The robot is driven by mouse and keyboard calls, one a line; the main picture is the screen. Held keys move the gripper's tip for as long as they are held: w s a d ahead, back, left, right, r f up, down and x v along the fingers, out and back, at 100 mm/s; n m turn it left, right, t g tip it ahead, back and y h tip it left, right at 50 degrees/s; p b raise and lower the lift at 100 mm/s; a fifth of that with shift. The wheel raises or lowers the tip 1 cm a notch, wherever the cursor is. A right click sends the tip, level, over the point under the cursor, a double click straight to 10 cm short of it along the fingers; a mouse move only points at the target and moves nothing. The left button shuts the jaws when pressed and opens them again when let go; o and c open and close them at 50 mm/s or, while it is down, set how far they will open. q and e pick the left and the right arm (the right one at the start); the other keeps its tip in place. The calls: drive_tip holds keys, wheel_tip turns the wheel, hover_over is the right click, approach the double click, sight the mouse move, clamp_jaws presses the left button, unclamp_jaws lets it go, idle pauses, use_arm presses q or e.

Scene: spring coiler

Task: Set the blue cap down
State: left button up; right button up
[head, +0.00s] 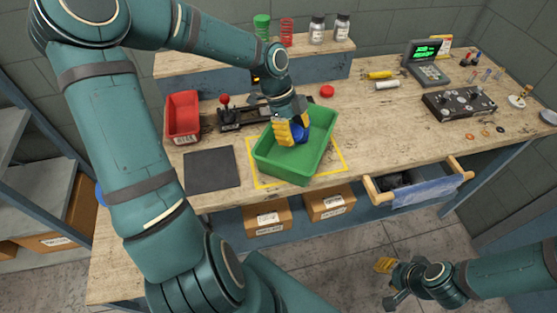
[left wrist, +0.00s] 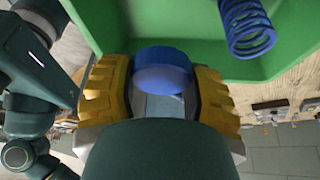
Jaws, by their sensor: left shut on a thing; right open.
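The blue cap (left wrist: 163,68) is a short round disc between the yellow fingers of my left gripper (left wrist: 162,95) in the left wrist view. My left gripper also shows in the head view (head: 291,132), shut on the cap (head: 301,133) inside or just above the green tray (head: 267,167). I cannot tell whether the cap touches the tray's floor. A blue coil spring (left wrist: 246,25) is near it in the tray in the left wrist view. My right gripper (head: 388,283) is open and empty, low in front of the bench.
The green tray stands within a yellow outline on the wooden bench (head: 400,130). A dark mat (head: 212,169) and a red bin (head: 183,117) lie to its left, a lever device (head: 232,115) behind it. An open drawer (head: 425,187) juts out at front right. A red cap (head: 327,91) lies behind.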

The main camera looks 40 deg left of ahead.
sight(294, 165)
use_arm(q)
drive_tip(key=shift+s+f, duration=0.25)
drive_tip(key=shift+s, duration=0.1)
wheel_tip(294, 165, down, 10)
drive_tip(key=b, duration=0.3)
drive_tip(key=shift+r, duration=0.1)
drive_tip(key=shift+s, duration=0.1)
drive_tip(key=o, duration=0.8)
drive_tip(key=shift+o, duration=0.2)
drive_tip(key=p+v, duration=0.3)
drive_tip(key=v, duration=0.9)
drive_tip(key=shift+p, duration=0.3)
